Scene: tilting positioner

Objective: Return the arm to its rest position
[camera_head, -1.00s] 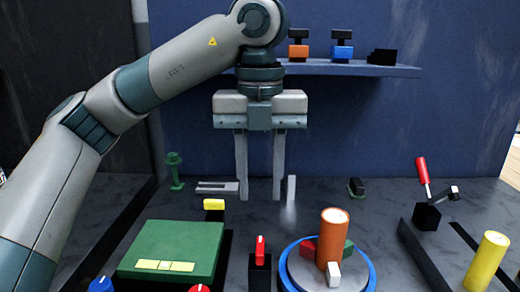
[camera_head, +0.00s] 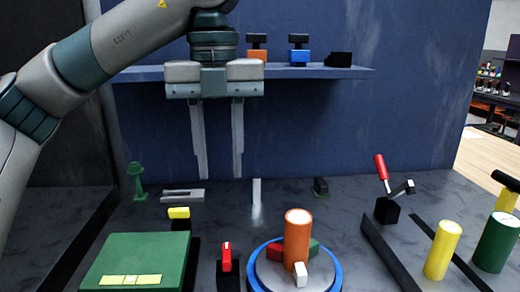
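My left arm comes in from the upper left. My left gripper (camera_head: 219,177) hangs pointing down in front of the blue back wall, below the shelf's front edge. Its two long fingers are apart with nothing between them. It is above the worktop and touches nothing that I can see. The orange cylinder (camera_head: 297,240) stands upright on the round blue-rimmed positioner (camera_head: 337,276), among red, green and white blocks. My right gripper does not show.
A shelf (camera_head: 150,74) holds an orange-based and a blue-based item. A green box (camera_head: 137,260), a red switch (camera_head: 227,257) and a red-handled lever (camera_head: 382,172) stand on the worktop. Yellow (camera_head: 442,250) and green cylinders (camera_head: 496,243) stand at the right.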

